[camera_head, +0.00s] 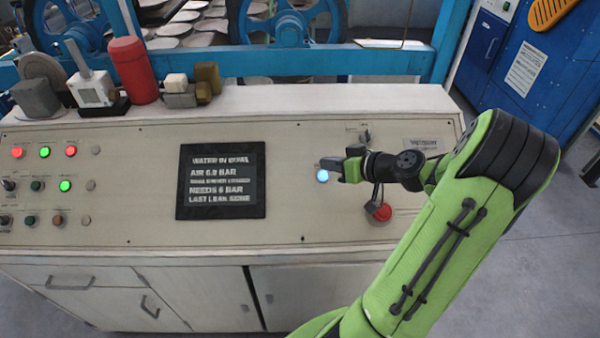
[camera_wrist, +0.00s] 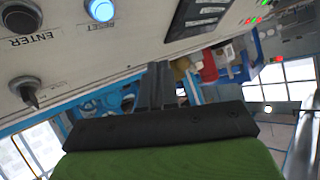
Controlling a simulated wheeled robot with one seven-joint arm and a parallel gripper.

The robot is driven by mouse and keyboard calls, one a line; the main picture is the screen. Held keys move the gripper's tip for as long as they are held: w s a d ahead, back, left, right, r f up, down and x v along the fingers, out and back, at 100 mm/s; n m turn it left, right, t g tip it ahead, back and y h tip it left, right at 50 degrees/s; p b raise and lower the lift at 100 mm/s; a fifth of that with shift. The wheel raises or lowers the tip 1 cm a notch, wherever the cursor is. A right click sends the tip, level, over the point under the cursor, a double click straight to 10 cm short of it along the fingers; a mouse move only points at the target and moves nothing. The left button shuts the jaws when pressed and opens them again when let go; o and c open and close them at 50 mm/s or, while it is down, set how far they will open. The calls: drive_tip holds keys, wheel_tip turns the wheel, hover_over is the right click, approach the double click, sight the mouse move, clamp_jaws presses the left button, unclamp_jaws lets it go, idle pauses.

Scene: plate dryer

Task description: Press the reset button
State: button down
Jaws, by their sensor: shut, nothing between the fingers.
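The reset button (camera_head: 322,175) glows blue-white on the sloped panel, right of the display. In the wrist view the lit button (camera_wrist: 101,10), with the label RESET beside it, is at the top edge and partly cut off. My gripper (camera_head: 328,165) is shut and empty, with its tip close to the button's upper right in the head view. In the wrist view the shut fingers (camera_wrist: 158,75) lie below and right of the button, apart from it. The exact gap to the panel is unclear.
A black ENTER button (camera_wrist: 20,15) and a dark knob (camera_wrist: 24,92) are near the reset button. A red button (camera_head: 380,212) sits lower right of my gripper. The dark display (camera_head: 221,181) is left. A red cylinder (camera_head: 132,70) and small blocks stand on the back ledge.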

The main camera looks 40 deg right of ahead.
sight(323, 175)
drive_tip(key=w+d+f+b, duration=0.1)
drive_tip(key=f, duration=0.1)
drive_tip(key=w+d+f+b, duration=0.1)
drive_tip(key=f, duration=0.2)
drive_tip(key=w+f+b, duration=0.1)
drive_tip(key=f+b, duration=0.1)
drive_tip(key=shift+d+f, duration=0.15)
drive_tip(key=shift+d, duration=0.25)
drive_tip(key=shift+w+d+f, duration=0.1)
drive_tip(key=shift+w+f, duration=0.1)
idle(1.9)
drive_tip(key=shift+w+d+f+b, duration=0.2)
drive_tip(key=shift+f+b, duration=0.1)
drive_tip(key=shift+b, duration=0.3)
drive_tip(key=shift+w+f+b, duration=0.15)
drive_tip(key=shift+f+b, duration=0.25)
drive_tip(key=shift+b, duration=0.05)
idle(0.5)
drive_tip(key=shift+s+a+r, duration=0.2)
drive_tip(key=shift+s+r, duration=0.15)
drive_tip(key=shift+r, duration=0.4)
